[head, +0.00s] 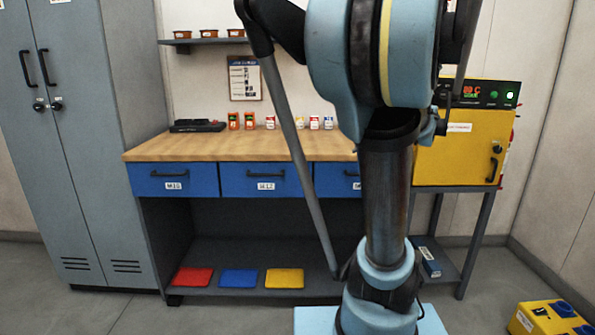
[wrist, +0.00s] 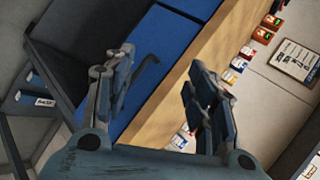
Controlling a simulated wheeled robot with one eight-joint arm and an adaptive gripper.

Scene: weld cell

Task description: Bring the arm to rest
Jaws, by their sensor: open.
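My arm stands in the middle of the head view, with its light blue base, dark column and large blue joint. My gripper is outside the head view. In the wrist view my gripper (wrist: 160,85) is open, its two dark fingers spread wide with nothing between them. Beyond the fingers are the blue drawer front (wrist: 160,60) and the wooden edge of the workbench (wrist: 185,62). The fingers look apart from both, though the exact distance is hard to tell.
The workbench (head: 190,148) carries small jars (head: 314,122), orange boxes (head: 249,121) and a dark tray (head: 198,126). A yellow oven (head: 455,150) stands right, a grey locker (head: 70,140) left. A yellow box (head: 535,318) sits on the floor at the right. Floor at front left is clear.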

